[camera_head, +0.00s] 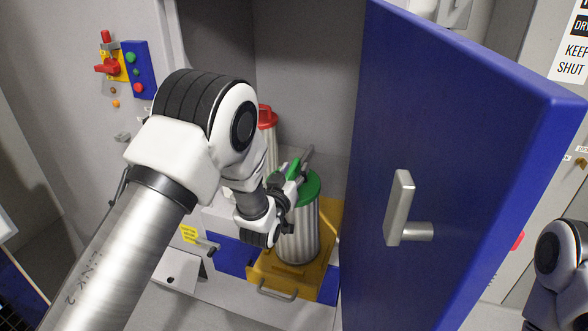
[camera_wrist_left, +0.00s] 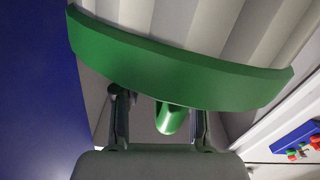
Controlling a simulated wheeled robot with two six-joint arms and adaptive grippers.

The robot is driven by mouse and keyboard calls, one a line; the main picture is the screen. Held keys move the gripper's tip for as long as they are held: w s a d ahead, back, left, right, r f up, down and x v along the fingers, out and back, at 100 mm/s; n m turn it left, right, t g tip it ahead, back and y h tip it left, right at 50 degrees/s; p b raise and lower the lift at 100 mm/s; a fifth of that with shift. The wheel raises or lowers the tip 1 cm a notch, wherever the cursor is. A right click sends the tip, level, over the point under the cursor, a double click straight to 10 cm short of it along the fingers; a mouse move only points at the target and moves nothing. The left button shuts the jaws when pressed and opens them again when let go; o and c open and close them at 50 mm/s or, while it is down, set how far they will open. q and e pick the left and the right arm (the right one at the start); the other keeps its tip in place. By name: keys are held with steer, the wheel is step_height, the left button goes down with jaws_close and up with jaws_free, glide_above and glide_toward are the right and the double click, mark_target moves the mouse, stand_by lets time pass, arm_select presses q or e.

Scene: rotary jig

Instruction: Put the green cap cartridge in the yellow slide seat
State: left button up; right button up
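The green cap cartridge (camera_head: 304,232) is a ribbed silver cylinder with a green lid. It stands upright in the yellow slide seat (camera_head: 292,282) in the head view; its exact fit at the base is hard to tell. My left gripper (camera_head: 296,172) is at the lid, beside the green handle on top. In the left wrist view the green cap (camera_wrist_left: 170,68) fills the upper part. Its green handle (camera_wrist_left: 168,118) lies between the two spread fingers of my left gripper (camera_wrist_left: 161,112), with a gap visible at one side. My right gripper is not in view.
A red-capped cartridge (camera_head: 267,118) stands behind, inside the cabinet. A large blue door (camera_head: 455,130) with a metal handle (camera_head: 400,208) stands open close on the right. A control panel (camera_head: 124,70) with a red knob is on the left wall. The seat has a front pull handle (camera_head: 277,292).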

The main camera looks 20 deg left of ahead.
arm_select(q)
steer(key=shift+s+r, duration=0.2)
steer(key=shift+s, duration=0.1)
steer(key=s+b, duration=0.3)
steer(key=s, duration=0.8)
steer(key=shift+s+a+b, duration=0.15)
steer(key=shift+s+b, duration=0.15)
steer(key=shift+r, duration=0.1)
